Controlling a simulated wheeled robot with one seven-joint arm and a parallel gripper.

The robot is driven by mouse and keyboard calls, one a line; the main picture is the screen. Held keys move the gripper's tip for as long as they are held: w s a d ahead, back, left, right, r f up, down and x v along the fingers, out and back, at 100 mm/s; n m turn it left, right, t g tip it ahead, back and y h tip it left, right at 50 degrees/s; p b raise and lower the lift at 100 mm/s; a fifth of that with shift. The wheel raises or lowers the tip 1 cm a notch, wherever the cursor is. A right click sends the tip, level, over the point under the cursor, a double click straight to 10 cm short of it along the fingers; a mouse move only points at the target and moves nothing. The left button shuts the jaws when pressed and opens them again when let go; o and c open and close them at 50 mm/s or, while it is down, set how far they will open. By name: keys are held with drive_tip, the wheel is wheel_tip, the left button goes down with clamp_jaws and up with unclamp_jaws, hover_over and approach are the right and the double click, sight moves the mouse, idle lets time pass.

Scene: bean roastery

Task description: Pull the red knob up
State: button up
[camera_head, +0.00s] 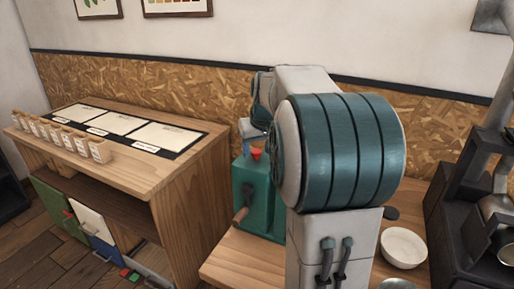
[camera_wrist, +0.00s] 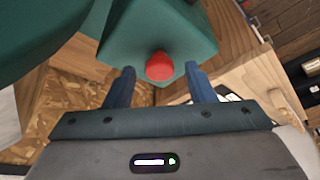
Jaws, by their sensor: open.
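The red knob (camera_head: 256,154) sits on top of a green box-shaped machine (camera_head: 259,190) in the head view, partly beside my arm. In the wrist view the round red knob (camera_wrist: 159,67) stands out from the green machine (camera_wrist: 160,28). My gripper (camera_wrist: 160,78) is open, with one blue finger on each side of the knob. Gaps show between the knob and both fingers. In the head view my gripper (camera_head: 250,128) is mostly hidden behind my arm, close to the knob.
The green machine has a wooden handle (camera_head: 241,215) at its front and stands on a wooden counter (camera_head: 240,262). A white bowl (camera_head: 403,247) is to the right. A dark machine (camera_head: 470,205) stands at far right. A wooden desk (camera_head: 185,160) with sample jars is at left.

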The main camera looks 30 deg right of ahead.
drive_tip(key=shift+f, duration=0.1)
clamp_jaws()
drive_tip(key=shift+w+r+p, duration=0.15)
drive_tip(key=shift+r+p, duration=0.65)
drive_tip(key=shift+r, duration=0.6)
unclamp_jaws()
drive_tip(key=v, duration=1.3)
drive_tip(key=shift+s+r, duration=0.25)
drive_tip(key=shift+r, duration=0.1)
